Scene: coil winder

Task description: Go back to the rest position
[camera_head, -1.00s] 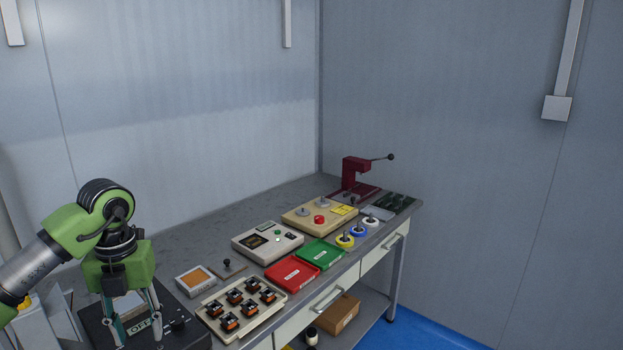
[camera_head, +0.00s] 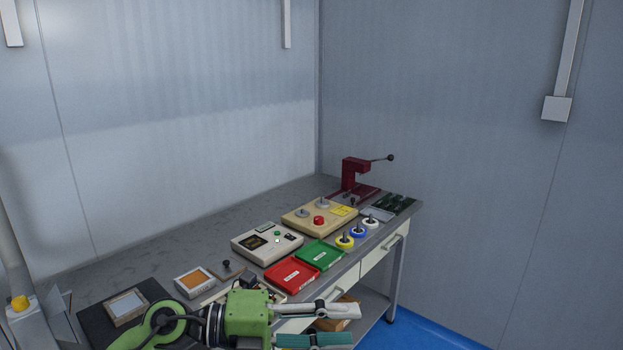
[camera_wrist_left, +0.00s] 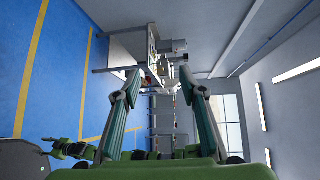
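My left gripper (camera_head: 353,325) is low in the head view, with its fingers pointing right in front of the table's near edge. It also shows in the left wrist view (camera_wrist_left: 159,76), where its two fingers stand apart with nothing between them. It is open and empty. It hides most of the tray that holds several small black and orange parts.
The worktable (camera_head: 180,255) bears a red tray (camera_head: 292,275), a green tray (camera_head: 321,254), a beige tester (camera_head: 267,241), a beige button box (camera_head: 320,216) and a red lever press (camera_head: 356,173). A cardboard box (camera_head: 338,311) sits on the lower shelf. The back-left tabletop is clear.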

